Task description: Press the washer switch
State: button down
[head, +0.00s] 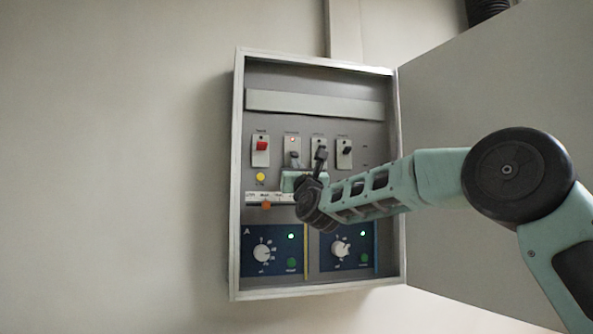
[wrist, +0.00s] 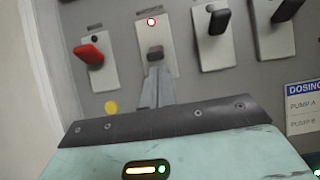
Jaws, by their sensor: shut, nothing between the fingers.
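A row of lever switches sits in the open wall cabinet; their small labels are too blurred to tell which reads washer.
A red-lever switch (wrist: 90,53) is to the left. Black-lever switches (wrist: 219,20) and (wrist: 282,11) stand close on the right. A yellow button (head: 260,177) and blue dial panels (head: 257,265) lie lower. The cabinet's door (head: 480,110) stands open at right.

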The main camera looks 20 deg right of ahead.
jog(key=shift+s+r+g, duration=0.1)
jog(key=shift+s+g, duration=0.05)
jog(key=shift+g, duration=0.25)
